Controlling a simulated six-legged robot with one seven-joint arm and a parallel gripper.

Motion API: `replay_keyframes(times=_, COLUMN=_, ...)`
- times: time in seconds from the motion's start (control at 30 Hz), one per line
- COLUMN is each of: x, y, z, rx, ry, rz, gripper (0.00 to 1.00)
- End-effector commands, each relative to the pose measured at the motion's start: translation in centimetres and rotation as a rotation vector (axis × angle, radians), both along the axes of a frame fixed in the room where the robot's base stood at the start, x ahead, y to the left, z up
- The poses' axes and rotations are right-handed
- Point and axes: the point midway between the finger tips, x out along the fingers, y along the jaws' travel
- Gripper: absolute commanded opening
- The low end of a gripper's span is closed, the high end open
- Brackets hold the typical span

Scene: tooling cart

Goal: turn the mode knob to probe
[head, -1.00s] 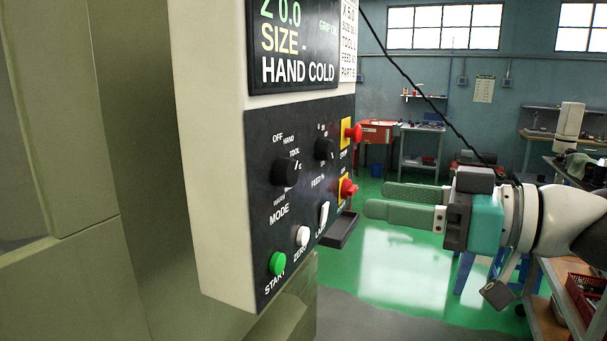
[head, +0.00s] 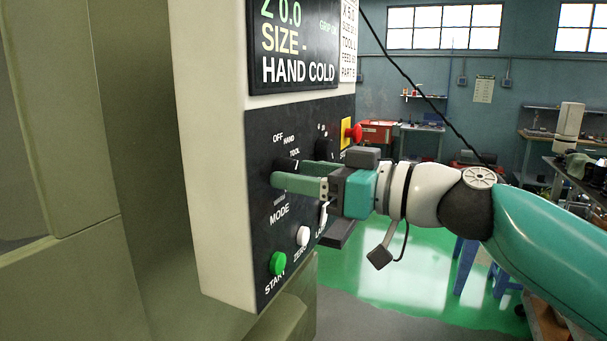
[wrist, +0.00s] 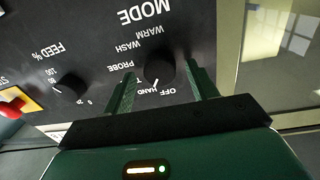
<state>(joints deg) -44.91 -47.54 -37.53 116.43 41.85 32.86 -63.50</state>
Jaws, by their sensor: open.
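The mode knob (wrist: 160,70) is a black round knob on a dark control panel (head: 262,225). In the wrist view, which shows the panel upside down, its white pointer line is toward HAND. The PROBE label (wrist: 120,66) is to its left there, by the left finger. My gripper (head: 286,173) is open at the panel, its two green fingers on either side of the knob with a gap showing. In the head view the fingers hide most of the knob. The display (head: 297,45) reads HAND COLD.
A feed knob (wrist: 69,88) is beside the mode knob. A red button (head: 355,132) on a yellow plate sticks out of the panel. A white button (head: 303,236) and a green start button (head: 278,263) are below. Open floor lies right of the panel.

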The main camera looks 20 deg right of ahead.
Motion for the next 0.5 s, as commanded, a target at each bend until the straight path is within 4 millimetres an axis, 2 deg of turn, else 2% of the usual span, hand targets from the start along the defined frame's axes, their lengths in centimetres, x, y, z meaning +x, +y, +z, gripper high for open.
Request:
replay_keyframes(times=0.3, x=0.29, y=0.24, z=0.01, rx=0.0, ry=0.0, rz=-0.001, gripper=0.58)
replay_keyframes(times=0.5, x=0.28, y=0.23, z=0.01, rx=0.0, ry=0.0, rz=-0.001, gripper=0.19)
